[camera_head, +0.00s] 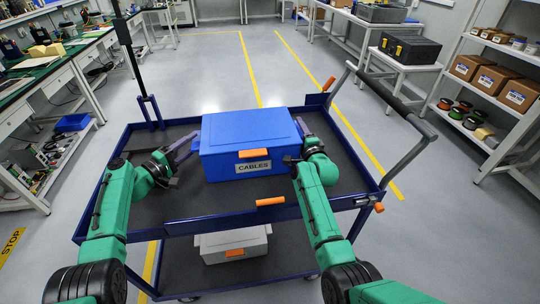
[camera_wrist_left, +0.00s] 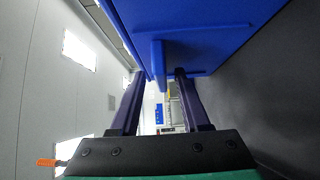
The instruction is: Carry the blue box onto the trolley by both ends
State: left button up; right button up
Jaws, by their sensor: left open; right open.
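The blue box (camera_head: 225,134), with an orange latch and a "CABLES" label, sits upright on the top shelf of the dark blue trolley (camera_head: 165,206). My left gripper (camera_head: 184,147) is at the box's left end, with its fingers open. In the left wrist view, a blue ledge (camera_wrist_left: 158,62) on the end of the box lies between the spread fingertips of that gripper (camera_wrist_left: 157,78); I cannot tell whether they touch it. My right gripper (camera_head: 297,156) is open at the box's right end, its fingers partly hidden by its wrist.
Bare dark shelf surrounds the box, inside the trolley's raised rim. A grey box (camera_head: 233,247) stands on the lower shelf. The trolley's push handle (camera_head: 390,97) rises at the right. Benches line the left, and a shelf rack (camera_head: 490,88) stands at the right.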

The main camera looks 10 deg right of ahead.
pick_arm(q)
jog(key=v, duration=1.2)
jog(key=shift+d+r, duration=0.1)
pick_arm(e)
jog(key=shift+s, duration=0.1)
jog(key=s, duration=1.2)
jog(key=shift+a+r, duration=0.1)
jog(key=shift+a, duration=0.05)
